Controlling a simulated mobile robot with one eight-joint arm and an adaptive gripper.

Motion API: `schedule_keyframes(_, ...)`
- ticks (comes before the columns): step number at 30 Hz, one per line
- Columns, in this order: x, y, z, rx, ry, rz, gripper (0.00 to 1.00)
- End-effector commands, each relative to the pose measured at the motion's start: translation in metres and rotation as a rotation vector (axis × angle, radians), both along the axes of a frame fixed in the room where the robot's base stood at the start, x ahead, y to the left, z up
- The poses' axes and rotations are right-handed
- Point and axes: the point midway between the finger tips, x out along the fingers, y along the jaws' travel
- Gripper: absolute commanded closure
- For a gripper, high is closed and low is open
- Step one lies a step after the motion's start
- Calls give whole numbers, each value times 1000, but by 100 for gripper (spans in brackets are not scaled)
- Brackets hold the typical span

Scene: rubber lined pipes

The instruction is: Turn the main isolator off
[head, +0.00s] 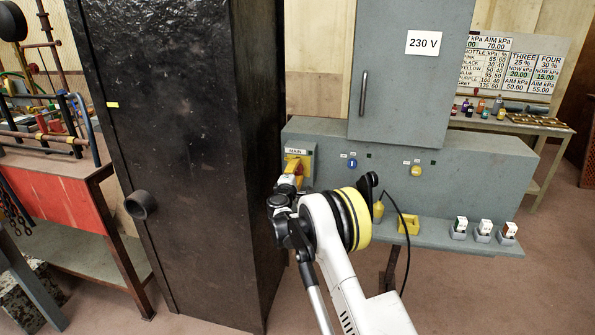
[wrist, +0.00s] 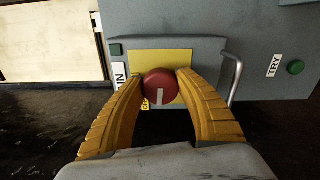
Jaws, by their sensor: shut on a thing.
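The main isolator is a round red knob (wrist: 160,85) with a white bar, on a yellow plate (wrist: 166,57). In the wrist view the white bar stands nearly upright. My gripper (wrist: 161,78) is shut on the knob, one yellow finger at each side. In the head view, my gripper (head: 297,170) reaches the isolator plate (head: 303,154) under the MAIN label (head: 296,151); my wrist and fingers hide much of the knob there.
A tall black cabinet (head: 180,130) stands close at the left of my arm. The grey 230 V cabinet (head: 405,80) is above the grey panel (head: 460,165), which has blue and yellow buttons. Small boxes (head: 483,230) sit on the shelf at right.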

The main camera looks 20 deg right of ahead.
Motion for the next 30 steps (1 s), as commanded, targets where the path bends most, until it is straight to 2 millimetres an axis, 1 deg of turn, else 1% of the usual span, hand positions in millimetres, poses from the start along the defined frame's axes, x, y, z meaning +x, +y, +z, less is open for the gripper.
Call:
schedule_keyframes(9, 0, 0, 1, -77, 46, -1, 90)
schedule_keyframes(23, 0, -1, 1, -87, 52, -1, 90)
schedule_keyframes(24, 0, -1, 1, -87, 52, -1, 51)
schedule_keyframes(25, 0, -1, 1, -87, 52, -1, 42)
schedule_keyframes(26, 0, -1, 1, -86, 51, -1, 37)
schedule_keyframes(30, 0, 0, 1, -86, 51, -1, 37)
